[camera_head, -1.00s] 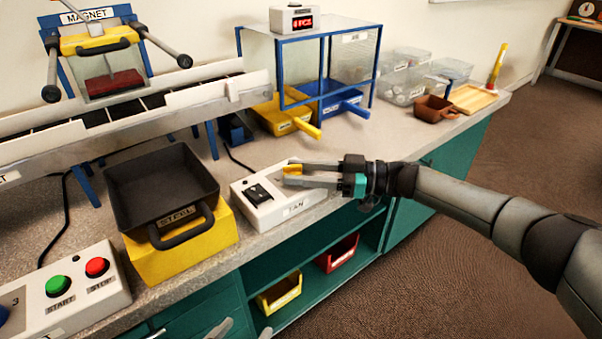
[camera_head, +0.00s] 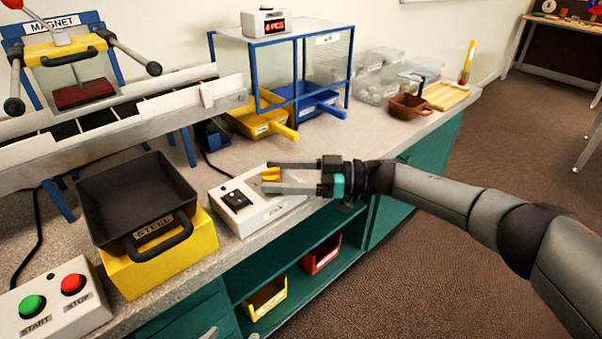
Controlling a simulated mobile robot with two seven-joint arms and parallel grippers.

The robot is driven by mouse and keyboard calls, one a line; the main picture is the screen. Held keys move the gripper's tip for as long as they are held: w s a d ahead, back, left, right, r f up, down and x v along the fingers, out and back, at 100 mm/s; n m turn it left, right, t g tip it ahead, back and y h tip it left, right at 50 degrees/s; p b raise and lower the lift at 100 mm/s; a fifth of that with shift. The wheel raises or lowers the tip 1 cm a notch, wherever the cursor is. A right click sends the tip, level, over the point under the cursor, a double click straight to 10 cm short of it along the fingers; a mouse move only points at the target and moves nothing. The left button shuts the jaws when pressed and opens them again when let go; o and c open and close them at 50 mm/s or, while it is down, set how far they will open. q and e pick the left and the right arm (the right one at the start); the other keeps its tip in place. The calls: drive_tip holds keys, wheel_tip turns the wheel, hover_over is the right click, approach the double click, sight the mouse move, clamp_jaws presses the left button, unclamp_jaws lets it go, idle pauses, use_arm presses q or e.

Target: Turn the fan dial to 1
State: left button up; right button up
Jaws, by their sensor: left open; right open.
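The white fan control box (camera_head: 226,217) sits at the front edge of the counter. It has a black switch (camera_head: 236,200) on top and a label on its front. The yellow fan dial (camera_head: 270,175) is on the box, between the fingers of my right gripper (camera_head: 268,178). Those fingers are open, one on each side of the dial. I cannot tell whether they touch it. The dial's number marks are hidden or too small to read. Only the fingertips of my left gripper (camera_head: 232,334) show at the bottom edge, apart and empty, away from the box.
A black steel pan (camera_head: 120,195) on a yellow block stands left of the fan box. A panel with start (camera_head: 32,306) and stop (camera_head: 73,284) buttons is at lower left. A blue-framed clear chamber (camera_head: 280,60) with trays stands behind. Bare counter lies right of the box.

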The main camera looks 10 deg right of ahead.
drive_tip(key=shift+s+d, duration=0.1)
drive_tip(key=shift+d, duration=0.65)
use_arm(q)
drive_tip(key=s+a+g+y+p, duration=0.1)
drive_tip(key=a, duration=0.1)
drive_tip(key=s+a+g+y+p, duration=0.1)
drive_tip(key=s+a+g, duration=0.1)
drive_tip(key=shift+a+g, duration=0.15)
drive_tip(key=shift+g, duration=0.15)
use_arm(e)
drive_tip(key=s+d, duration=0.2)
drive_tip(key=d, duration=1.1)
drive_tip(key=shift+d, duration=0.25)
